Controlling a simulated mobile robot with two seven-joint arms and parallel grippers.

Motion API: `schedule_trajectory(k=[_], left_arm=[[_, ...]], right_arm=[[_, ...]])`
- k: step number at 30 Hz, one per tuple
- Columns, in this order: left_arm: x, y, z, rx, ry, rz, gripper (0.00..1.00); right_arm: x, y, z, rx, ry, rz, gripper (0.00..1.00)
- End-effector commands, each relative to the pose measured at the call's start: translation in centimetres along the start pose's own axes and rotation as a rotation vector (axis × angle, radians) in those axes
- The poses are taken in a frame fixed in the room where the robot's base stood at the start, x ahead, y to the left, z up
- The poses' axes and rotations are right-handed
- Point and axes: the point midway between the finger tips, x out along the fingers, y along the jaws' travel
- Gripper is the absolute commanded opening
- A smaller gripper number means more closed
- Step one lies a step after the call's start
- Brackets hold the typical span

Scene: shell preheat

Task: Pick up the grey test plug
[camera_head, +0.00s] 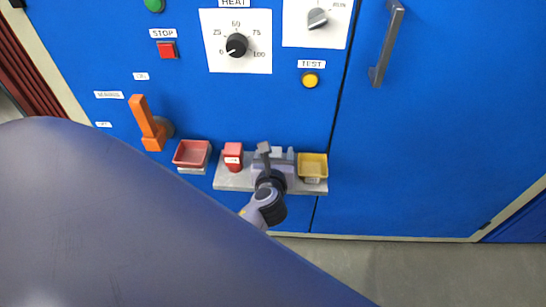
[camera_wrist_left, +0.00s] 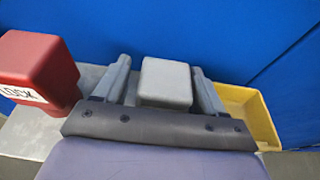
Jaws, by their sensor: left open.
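The grey test plug (camera_wrist_left: 165,82) is a light grey block with a square top, standing on the grey shelf. My left gripper (camera_wrist_left: 160,85) is open, with one finger on each side of the plug and narrow gaps showing between. In the head view my left gripper (camera_head: 276,155) is over the shelf (camera_head: 232,183), between the red block and the yellow tray, and the plug (camera_head: 277,152) is partly hidden there. The plug's lower part is hidden by the gripper body in the wrist view. My right gripper is not in view.
A red LOCK block (camera_head: 233,157) stands left of the plug; a yellow tray (camera_head: 313,166) is close on the right. A red tray (camera_head: 192,154) and orange lever (camera_head: 147,122) are further left. The blue cabinet (camera_head: 430,120) rises behind. My arm hides the lower left.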

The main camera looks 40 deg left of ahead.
Motion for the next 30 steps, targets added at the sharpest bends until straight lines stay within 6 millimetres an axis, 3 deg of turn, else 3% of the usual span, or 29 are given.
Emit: schedule_trajectory(k=[6, 12, 30], left_arm=[[-0.03, -0.02, 0.00, 0.000, 0.000, 0.000, 0.70], [-0.01, -0.02, 0.00, 0.000, 0.000, 0.000, 0.13], [0.26, 0.42, 0.71, 0.002, -0.001, -0.001, 0.13]], right_arm=[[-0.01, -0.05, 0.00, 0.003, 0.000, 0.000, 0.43], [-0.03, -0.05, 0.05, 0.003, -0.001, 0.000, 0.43], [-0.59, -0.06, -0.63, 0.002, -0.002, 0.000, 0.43]])
